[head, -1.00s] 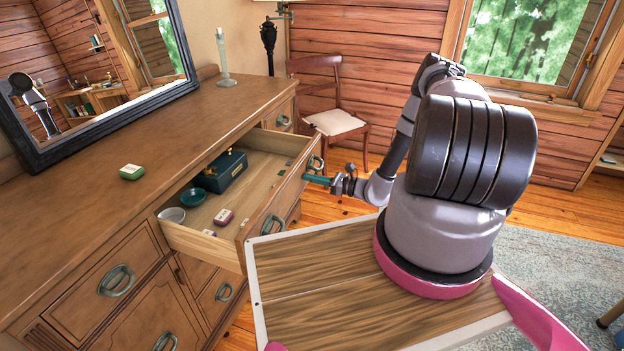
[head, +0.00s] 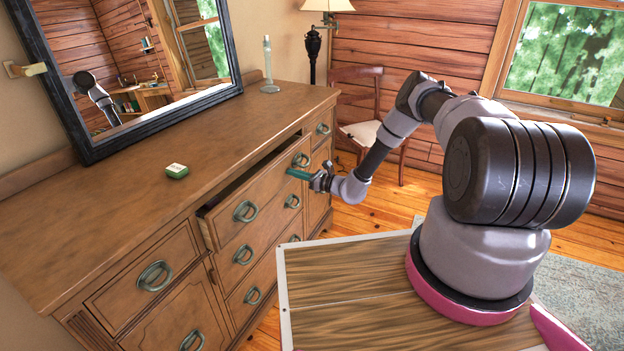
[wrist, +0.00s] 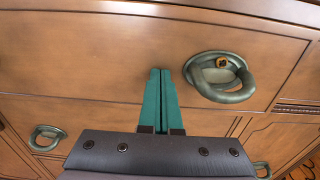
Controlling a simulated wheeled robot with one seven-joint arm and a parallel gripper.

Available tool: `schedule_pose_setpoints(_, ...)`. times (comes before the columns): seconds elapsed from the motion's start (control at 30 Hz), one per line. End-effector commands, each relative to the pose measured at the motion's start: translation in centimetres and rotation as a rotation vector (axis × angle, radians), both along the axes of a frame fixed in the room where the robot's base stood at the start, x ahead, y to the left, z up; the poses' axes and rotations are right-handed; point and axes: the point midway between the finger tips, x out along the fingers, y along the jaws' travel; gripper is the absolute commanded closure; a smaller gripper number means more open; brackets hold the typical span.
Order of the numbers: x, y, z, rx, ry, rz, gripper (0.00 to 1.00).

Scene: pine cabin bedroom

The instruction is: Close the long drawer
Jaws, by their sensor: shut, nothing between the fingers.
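The long drawer (head: 256,198) is in the top row of the wooden dresser. It stands out a little, with a narrow dark gap above its front; its contents are hidden. It has two green ring handles, a near one (head: 246,211) and a far one (head: 301,160). My gripper (head: 291,173) is shut and empty, its green fingers at the drawer front beside the far handle. In the wrist view the shut fingers (wrist: 160,95) point at the drawer front (wrist: 100,60), left of a ring handle (wrist: 220,76). Whether the tips touch the wood I cannot tell.
The dresser top (head: 130,210) carries a small green box (head: 177,171), a glass candlestick (head: 268,65) and a black-framed mirror (head: 150,60). A chair (head: 365,115) and a lamp (head: 314,45) stand beyond the dresser.

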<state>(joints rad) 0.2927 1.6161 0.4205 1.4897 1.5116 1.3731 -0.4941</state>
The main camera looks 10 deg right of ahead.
Motion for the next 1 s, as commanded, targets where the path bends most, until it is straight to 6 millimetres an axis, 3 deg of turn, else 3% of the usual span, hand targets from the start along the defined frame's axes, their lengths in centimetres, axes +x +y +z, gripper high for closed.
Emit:
schedule_pose_setpoints(0.2,2.1,3.0,0.0,0.000,-0.001,0.001,1.00)
schedule_pose_setpoints(0.4,3.0,4.2,0.0,0.000,0.000,0.001,1.00)
schedule_pose_setpoints(1.0,3.5,4.6,0.3,0.003,-0.005,-0.001,1.00)
